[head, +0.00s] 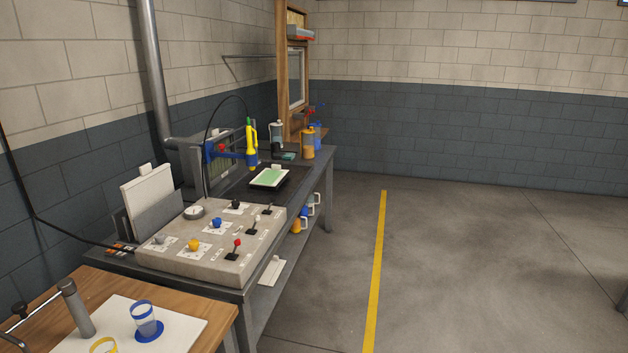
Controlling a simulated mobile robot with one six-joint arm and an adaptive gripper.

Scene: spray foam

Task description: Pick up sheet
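A white sheet-like panel (148,192) with a small tab on top stands upright, leaning in a grey holder (158,218) behind the control panel. A second flat piece, green with a white border (269,178), lies in a black tray (285,187) on the grey workbench. A white flat piece (270,271) with a tab is on the shelf below the bench. I cannot tell which of these is the task's sheet. My gripper is not in view.
A control panel (185,254) with knobs and levers covers the near bench. A yellow and blue spray device (251,146) stands behind the tray. A wooden table (92,288) with cups is at the lower left. The floor (470,260) on the right is clear.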

